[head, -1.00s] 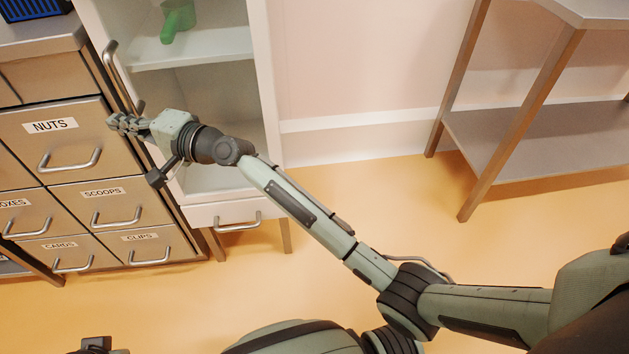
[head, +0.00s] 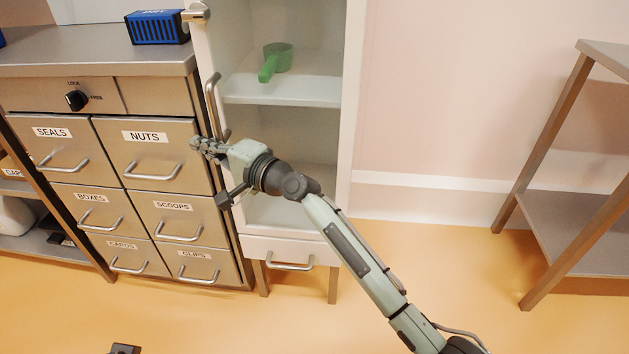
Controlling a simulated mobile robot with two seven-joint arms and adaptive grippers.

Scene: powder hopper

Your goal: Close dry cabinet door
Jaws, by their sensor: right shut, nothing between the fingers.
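The dry cabinet is the tall white cabinet (head: 356,110) in the middle, with shelves showing inside. A long metal handle (head: 212,98) stands upright along the left edge of its front. The door appears shut or nearly shut, but I cannot tell whether a gap is left. My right gripper (head: 198,145) is shut and empty at the lower end of the handle, in front of the cabinet's left edge. I cannot tell whether it touches the door. Only a small dark part, probably of my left gripper (head: 125,349), shows at the bottom edge; its fingers are hidden.
A green scoop (head: 276,60) sits on a shelf in the cabinet. A metal drawer unit (head: 118,82) with labelled drawers stands close on the left, with a blue box (head: 159,28) on top. A metal table (head: 575,150) stands at the right. Floor between is clear.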

